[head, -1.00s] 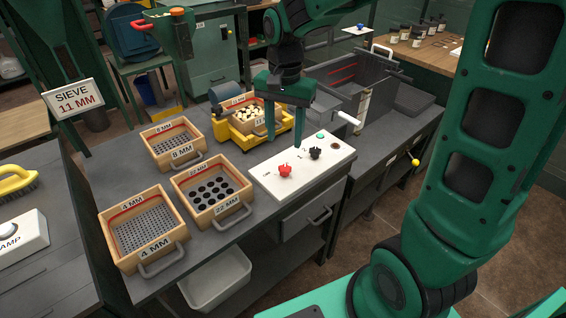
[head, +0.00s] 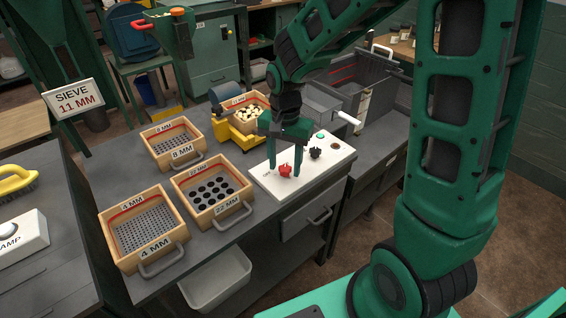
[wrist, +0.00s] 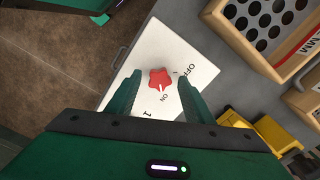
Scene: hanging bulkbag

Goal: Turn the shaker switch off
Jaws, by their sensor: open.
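The shaker's switch appears to be the red star-shaped knob (head: 285,170) on a white panel (head: 322,172). In the wrist view the red knob (wrist: 160,77) sits between words OFF and ON, and a pale mark on it seems to face ON. My gripper (head: 284,168) is open, pointing down, with one finger on each side of the red knob. In the wrist view my gripper (wrist: 158,85) straddles the knob without visibly closing on it. The yellow shaker (head: 237,134) holds a sieve (head: 239,103) with pale lumps in it.
A black knob (head: 316,153) and a green button (head: 320,135) are close by on the panel. Sieves marked 8 MM (head: 186,159), 22 MM (head: 232,208) and 4 MM (head: 150,262) stand to the left. A crank handle (head: 348,118) juts out behind the panel.

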